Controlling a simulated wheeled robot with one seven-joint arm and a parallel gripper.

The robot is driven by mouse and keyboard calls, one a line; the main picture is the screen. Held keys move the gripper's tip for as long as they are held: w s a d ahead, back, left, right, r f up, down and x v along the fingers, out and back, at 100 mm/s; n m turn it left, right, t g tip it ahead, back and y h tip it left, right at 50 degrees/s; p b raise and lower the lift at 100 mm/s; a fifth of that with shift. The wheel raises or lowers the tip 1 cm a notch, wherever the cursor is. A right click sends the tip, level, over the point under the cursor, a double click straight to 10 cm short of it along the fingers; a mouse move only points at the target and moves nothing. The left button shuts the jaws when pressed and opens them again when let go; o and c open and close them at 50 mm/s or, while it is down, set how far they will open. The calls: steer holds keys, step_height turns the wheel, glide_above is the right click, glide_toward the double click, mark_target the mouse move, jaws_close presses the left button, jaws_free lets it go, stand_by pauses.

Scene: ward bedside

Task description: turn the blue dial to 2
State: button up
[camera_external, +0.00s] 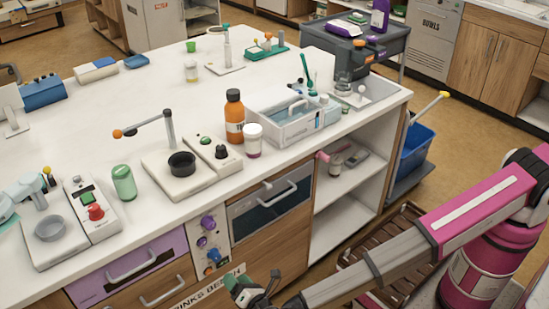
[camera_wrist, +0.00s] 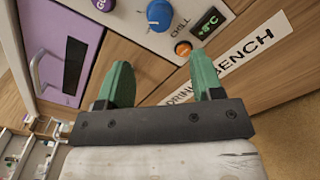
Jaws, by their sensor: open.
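The blue dial (camera_external: 213,255) is the lowest large knob on the white control panel of the bench front, under two purple knobs. My gripper (camera_external: 243,290) is low in front of the bench, right of the panel. In the wrist view its green fingers (camera_wrist: 160,65) are apart and empty, pointing towards the panel, with the dial beyond and between them, not touched.
Beside the dial are an orange button (camera_wrist: 183,48) and a small display (camera_wrist: 208,22) reading about +8°C. A purple drawer front (camera_external: 130,268) is left of the panel, an oven-like door (camera_external: 270,206) to its right. A DRINKS BENCH sign (camera_wrist: 235,65) is below.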

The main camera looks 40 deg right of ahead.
mark_target(218, 259)
steer(key=w, duration=1)
steer(key=shift+w, duration=0.35)
steer(key=c, duration=0.9)
